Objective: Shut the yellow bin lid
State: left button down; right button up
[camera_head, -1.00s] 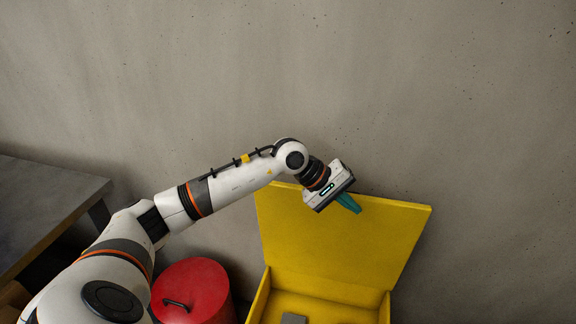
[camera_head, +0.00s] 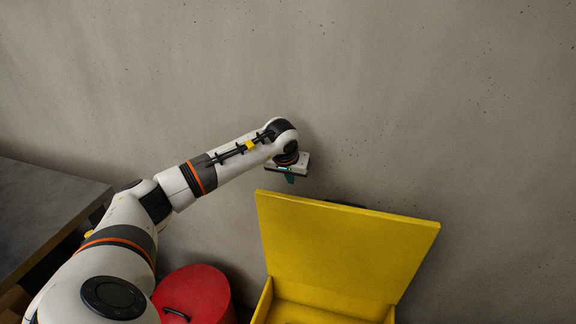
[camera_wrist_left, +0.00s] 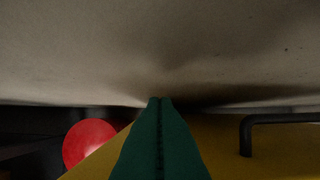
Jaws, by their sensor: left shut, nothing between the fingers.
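The yellow bin (camera_head: 318,312) stands on the floor near the wall, its lid (camera_head: 340,245) raised and open. My left gripper (camera_head: 289,179) is shut and empty, just above and behind the lid's upper left edge, between lid and wall. In the left wrist view its green fingers (camera_wrist_left: 160,135) are pressed together and point along the yellow lid (camera_wrist_left: 235,150). A black handle (camera_wrist_left: 262,122) shows on the lid's back, to the right of the fingers. I cannot tell whether the fingers touch the lid. My right gripper is not in view.
A red round container (camera_head: 195,292) with a black handle stands left of the bin; it also shows in the left wrist view (camera_wrist_left: 88,143). A dark table (camera_head: 45,205) is at the left. The grey wall (camera_head: 420,90) is close behind the lid.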

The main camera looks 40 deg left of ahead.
pick_arm(q)
jog(key=s, duration=0.1)
jog(key=s+d, duration=0.1)
jog(key=s+p, duration=0.1)
jog(key=shift+s+d+f, duration=0.1)
jog(key=shift+d+f, duration=0.15)
jog(key=shift+s+d+f, duration=0.1)
jog(key=shift+s, duration=0.05)
jog(key=shift+s, duration=0.1)
